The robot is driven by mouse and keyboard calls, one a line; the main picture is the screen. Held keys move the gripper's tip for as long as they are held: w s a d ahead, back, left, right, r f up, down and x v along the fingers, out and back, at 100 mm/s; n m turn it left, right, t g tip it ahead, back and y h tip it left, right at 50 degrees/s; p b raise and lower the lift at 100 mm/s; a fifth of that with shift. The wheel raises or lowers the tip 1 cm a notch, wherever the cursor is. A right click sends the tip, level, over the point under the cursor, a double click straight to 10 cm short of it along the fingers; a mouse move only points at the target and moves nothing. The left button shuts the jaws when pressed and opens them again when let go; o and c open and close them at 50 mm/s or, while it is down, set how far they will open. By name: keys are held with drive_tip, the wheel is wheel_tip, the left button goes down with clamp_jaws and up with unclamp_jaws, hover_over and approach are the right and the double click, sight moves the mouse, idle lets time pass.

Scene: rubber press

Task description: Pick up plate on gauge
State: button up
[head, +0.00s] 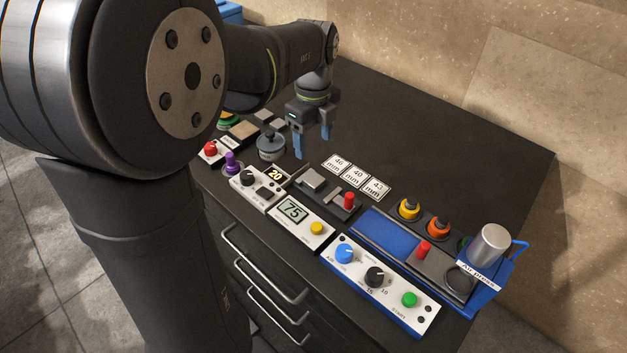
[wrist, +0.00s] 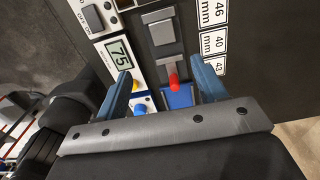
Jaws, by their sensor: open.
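A small grey square plate (head: 312,180) lies on a dark gauge-like base among the devices on the bench. In the wrist view the plate (wrist: 162,32) shows whole, with a red-handled slide (wrist: 172,76) just below it. My gripper (head: 313,145) is open and empty, its two blue fingers pointing down above the bench, behind the plate in the head view. In the wrist view the fingers of my gripper (wrist: 160,68) are spread to either side of the red handle, with the plate beyond the tips. I see nothing between the fingers.
A unit reading 75 (head: 293,211) and a purple knob (head: 231,160) stand near the front edge. Cards marked 46, 40 and 43 mm (head: 356,177) lie behind. A blue press (head: 487,292) stands at the right. The back of the dark bench top (head: 440,150) is clear.

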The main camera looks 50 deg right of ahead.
hover_over(314, 179)
drive_tip(key=f, duration=0.7)
drive_tip(key=shift+s+a+f, duration=0.2)
drive_tip(key=shift+a+f, duration=0.05)
drive_tip(key=f, duration=0.5)
drive_tip(key=shift+w+d, duration=0.15)
drive_tip(key=shift+d, duration=0.1)
drive_tip(key=shift+c, duration=0.3)
